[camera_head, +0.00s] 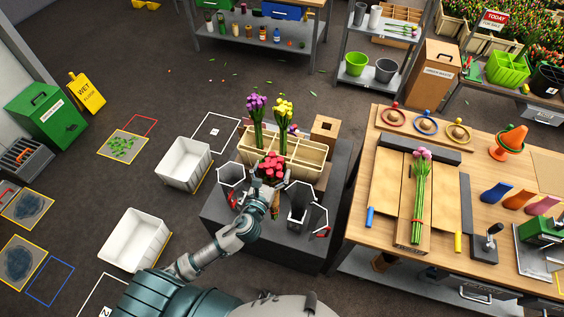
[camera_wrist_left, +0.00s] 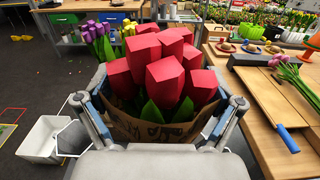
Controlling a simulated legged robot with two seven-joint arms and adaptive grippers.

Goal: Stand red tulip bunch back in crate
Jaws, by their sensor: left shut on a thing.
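A red tulip bunch (camera_head: 271,167) in a brown paper wrap stands in front of the crate in the head view. It also fills the left wrist view (camera_wrist_left: 165,75), with its red heads up and green leaves below. My left gripper (camera_head: 262,198) is shut on this bunch, with a finger on each side of the wrap. The cream crate (camera_head: 305,157) with compartments sits on the dark grey stand just behind. A purple bunch (camera_head: 257,107) and a yellow bunch (camera_head: 284,113) stand upright in it. My right gripper is not in view.
White-edged pitchers or buckets (camera_head: 300,199) stand right of my gripper, another (camera_head: 231,175) at its left. A workbench (camera_head: 385,250) with pink tulips (camera_head: 420,185) is at the right. White bins (camera_head: 184,162) are on the floor at left.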

